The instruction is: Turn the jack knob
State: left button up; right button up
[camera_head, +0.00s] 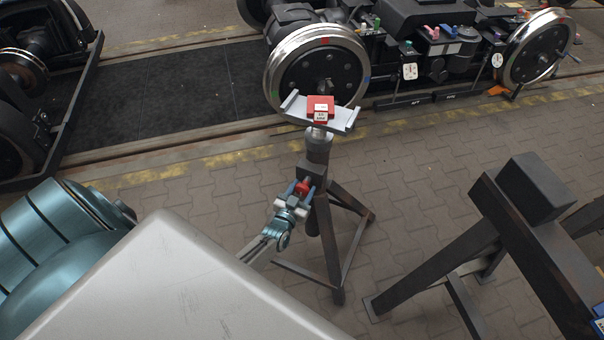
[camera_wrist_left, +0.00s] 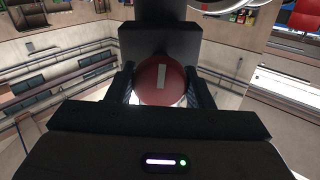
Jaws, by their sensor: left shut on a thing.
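The jack knob is a round red knob (camera_head: 302,188) on the side of the jack stand's dark post. In the left wrist view the knob (camera_wrist_left: 163,80) faces me with a pale upright bar mark on it. My left gripper (camera_head: 300,190) is shut on the knob, one finger on each side; it also shows in the left wrist view (camera_wrist_left: 162,88). The jack (camera_head: 318,150) stands upright on splayed legs, with a grey cradle (camera_head: 345,120) and a red block (camera_head: 320,104) on top. My right gripper is not in view.
A bogie with shiny wheels (camera_head: 318,72) stands behind the jack. A dark trestle (camera_head: 535,220) stands at the right, its legs spread on the paving. Another bogie (camera_head: 35,60) is at the far left. Paving between the jack and the trestle is clear.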

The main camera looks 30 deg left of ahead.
pick_arm(q)
jog(key=shift+f, duration=0.1)
jog(key=o, duration=1)
jog(key=shift+s, duration=0.1)
jog(key=s, duration=0.3)
jog(key=s+d, duration=0.1)
jog(key=s, duration=0.6)
jog(key=shift+s+d, duration=0.25)
jog(key=shift+d, duration=0.15)
